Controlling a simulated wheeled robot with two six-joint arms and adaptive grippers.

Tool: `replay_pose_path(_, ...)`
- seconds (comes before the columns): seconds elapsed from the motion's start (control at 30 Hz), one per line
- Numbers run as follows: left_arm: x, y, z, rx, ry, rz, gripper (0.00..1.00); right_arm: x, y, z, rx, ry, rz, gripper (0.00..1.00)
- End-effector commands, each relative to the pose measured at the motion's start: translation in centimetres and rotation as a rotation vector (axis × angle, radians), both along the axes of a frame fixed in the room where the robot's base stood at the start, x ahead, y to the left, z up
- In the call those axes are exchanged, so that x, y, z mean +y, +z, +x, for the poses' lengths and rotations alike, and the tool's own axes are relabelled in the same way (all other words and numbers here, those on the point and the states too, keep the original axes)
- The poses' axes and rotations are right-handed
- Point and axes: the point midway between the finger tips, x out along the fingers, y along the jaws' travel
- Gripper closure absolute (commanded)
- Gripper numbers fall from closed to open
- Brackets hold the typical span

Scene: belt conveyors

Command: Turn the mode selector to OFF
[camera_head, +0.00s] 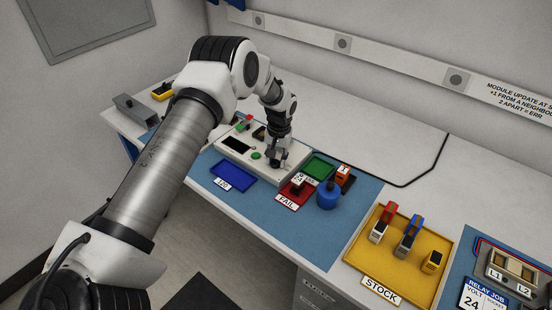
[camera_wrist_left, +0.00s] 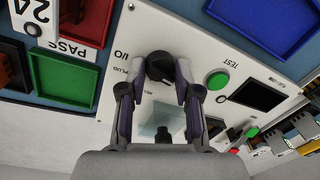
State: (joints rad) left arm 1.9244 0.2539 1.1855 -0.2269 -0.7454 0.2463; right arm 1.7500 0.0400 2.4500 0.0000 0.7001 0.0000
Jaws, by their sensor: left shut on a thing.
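The mode selector appears to be a round black knob (camera_wrist_left: 160,66) on a white control panel (camera_wrist_left: 128,45), seen in the left wrist view. My left gripper (camera_wrist_left: 158,78) is shut on this knob, one finger on each side. Printed words by the knob are partly covered by the fingers; I can make out "I/O" and "PLUG", but no OFF mark. In the head view my left gripper (camera_head: 276,164) points down onto the right part of the panel (camera_head: 230,143) and hides the knob. My right gripper is in neither view.
A green button (camera_wrist_left: 217,80) marked TEST and a dark screen (camera_wrist_left: 257,95) sit beside the knob. Blue (camera_head: 232,173), green (camera_head: 318,167) and red (camera_head: 291,202) trays lie close to the panel. A blue round object (camera_head: 328,197) and a yellow STOCK tray (camera_head: 405,275) stand farther right.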

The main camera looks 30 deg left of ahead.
Motion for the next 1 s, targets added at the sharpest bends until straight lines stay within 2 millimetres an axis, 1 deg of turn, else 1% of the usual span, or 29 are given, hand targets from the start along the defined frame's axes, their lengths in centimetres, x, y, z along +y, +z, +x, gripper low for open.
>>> replay_pose_path(0.03,-0.09,-0.32,-0.28,0.008,0.011,-0.002,1.0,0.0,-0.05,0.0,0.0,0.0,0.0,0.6)
replay_pose_path(0.57,-0.1,-0.34,-0.3,0.01,0.036,-0.001,1.0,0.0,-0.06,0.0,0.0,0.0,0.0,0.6)
replay_pose_path(0.6,-0.1,-0.35,-0.3,0.01,0.036,-0.001,0.54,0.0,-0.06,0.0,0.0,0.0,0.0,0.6)
replay_pose_path(0.63,-0.09,-0.34,-0.29,0.01,0.036,-0.001,0.43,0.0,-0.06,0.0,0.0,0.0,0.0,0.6)
replay_pose_path(0.9,-0.04,-0.12,-0.11,0.004,0.035,0.0,0.43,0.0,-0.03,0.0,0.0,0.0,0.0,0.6)
replay_pose_path(1.0,-0.06,0.39,-0.04,0.003,0.035,-0.001,0.43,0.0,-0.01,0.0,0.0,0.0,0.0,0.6)
